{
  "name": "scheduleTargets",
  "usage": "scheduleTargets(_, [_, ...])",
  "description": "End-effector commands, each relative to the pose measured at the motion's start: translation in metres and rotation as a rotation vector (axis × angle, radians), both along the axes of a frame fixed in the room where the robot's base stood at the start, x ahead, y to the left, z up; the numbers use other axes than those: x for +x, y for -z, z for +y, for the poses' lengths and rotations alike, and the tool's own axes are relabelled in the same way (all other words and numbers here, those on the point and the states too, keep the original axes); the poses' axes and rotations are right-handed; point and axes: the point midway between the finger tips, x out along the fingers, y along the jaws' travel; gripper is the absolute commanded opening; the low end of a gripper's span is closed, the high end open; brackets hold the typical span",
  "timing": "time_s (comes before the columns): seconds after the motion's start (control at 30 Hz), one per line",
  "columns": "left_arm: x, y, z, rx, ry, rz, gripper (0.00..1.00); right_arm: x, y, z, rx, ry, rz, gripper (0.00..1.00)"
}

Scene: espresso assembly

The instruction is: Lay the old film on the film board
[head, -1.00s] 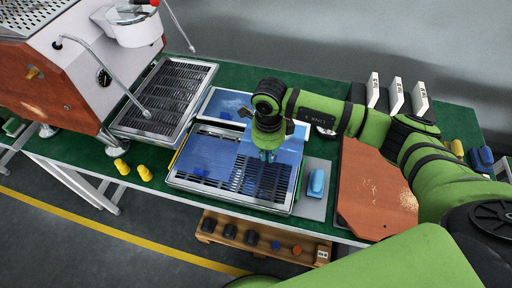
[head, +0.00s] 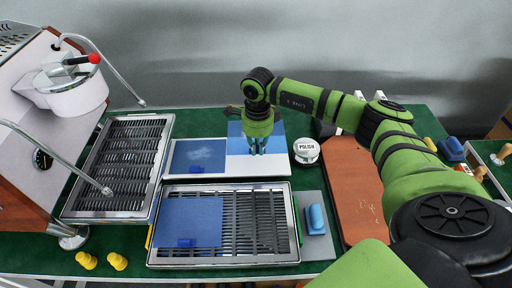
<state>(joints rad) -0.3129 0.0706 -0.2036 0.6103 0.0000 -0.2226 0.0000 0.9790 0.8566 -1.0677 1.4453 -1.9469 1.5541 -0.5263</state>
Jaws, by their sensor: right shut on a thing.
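My right gripper (head: 257,150) is shut on the near edge of a blue film sheet (head: 236,130), the old film. The sheet is over the right part of the pale film board (head: 240,174), behind the slatted tray. I cannot tell whether it touches the board. My fingers and wrist hide part of it. Another blue film (head: 198,153) with a small blue tab lies on the left part of the board. A third blue film (head: 190,218), also with a tab, lies on the left half of the tray (head: 262,262). My left gripper is out of view.
A round tin marked POLISH (head: 307,150) stands close right of the board. A blue block (head: 316,219) lies on a grey mat beside the tray. The espresso machine and its drip grate (head: 125,165) are left. A brown board (head: 352,190) is right.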

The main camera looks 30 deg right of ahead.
Motion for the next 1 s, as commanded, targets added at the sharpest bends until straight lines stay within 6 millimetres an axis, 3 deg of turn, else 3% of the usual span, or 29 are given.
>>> scheduleTargets(0.4, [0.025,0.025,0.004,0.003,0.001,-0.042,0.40,0.000,0.029,0.000,0.000,0.000,0.000,0.00])
scheduleTargets(0.8, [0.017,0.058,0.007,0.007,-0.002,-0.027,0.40,0.000,0.069,0.000,0.000,0.000,0.000,0.00])
scheduleTargets(1.0, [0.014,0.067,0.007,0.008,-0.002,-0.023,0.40,0.000,0.078,0.000,0.000,0.000,0.000,0.00])
